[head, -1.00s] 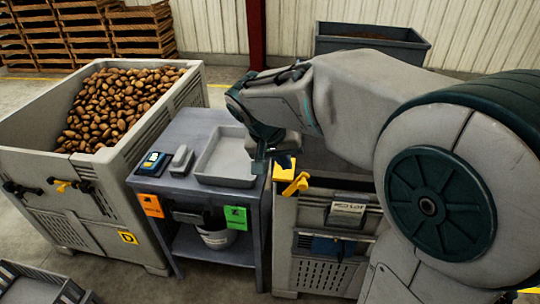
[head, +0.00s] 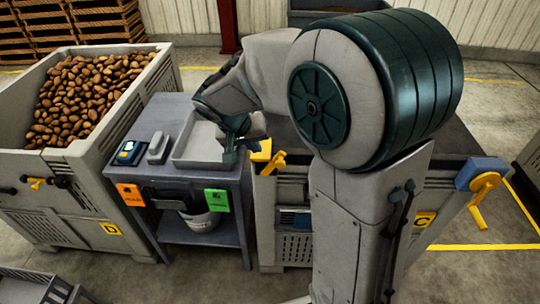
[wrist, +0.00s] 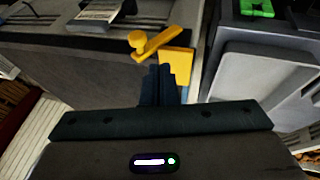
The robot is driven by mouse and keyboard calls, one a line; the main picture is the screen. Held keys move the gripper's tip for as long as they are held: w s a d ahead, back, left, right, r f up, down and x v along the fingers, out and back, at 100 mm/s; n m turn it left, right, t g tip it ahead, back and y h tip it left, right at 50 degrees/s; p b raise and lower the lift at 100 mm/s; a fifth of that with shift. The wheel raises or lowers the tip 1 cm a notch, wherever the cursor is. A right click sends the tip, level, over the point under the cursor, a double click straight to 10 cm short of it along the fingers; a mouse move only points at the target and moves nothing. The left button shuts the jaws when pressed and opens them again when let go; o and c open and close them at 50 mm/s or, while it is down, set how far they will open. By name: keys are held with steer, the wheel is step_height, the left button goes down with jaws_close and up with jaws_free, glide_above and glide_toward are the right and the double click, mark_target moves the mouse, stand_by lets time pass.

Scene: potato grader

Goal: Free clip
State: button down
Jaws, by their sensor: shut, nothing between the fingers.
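A yellow clip with a lever (head: 268,161) sits on the top corner of the grey crate (head: 283,188), beside the work table. In the wrist view the yellow clip (wrist: 155,42) shows a rounded knob at the end of its lever and a square block at its base. My gripper (head: 229,158) is at the left of the clip, over the table's right edge. In the wrist view my gripper (wrist: 161,68) has its fingers together with nothing between them. The fingertips are just beside the yellow block; whether they touch it I cannot tell.
The table holds a grey tray (head: 190,160), a blue device (head: 130,152) and a grey handheld item (head: 158,148). Orange (head: 131,194) and green (head: 216,201) tags hang in front. A potato bin (head: 97,158) stands left. Another yellow handle (head: 486,186) is at right.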

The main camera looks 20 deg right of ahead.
steer(key=d+f+p, duration=0.1)
steer(key=d+f, duration=0.3)
steer(key=f, duration=0.2)
steer(key=shift+w+d, duration=0.3)
steer(key=shift+w, duration=0.05)
steer(key=shift+a+f, duration=0.1)
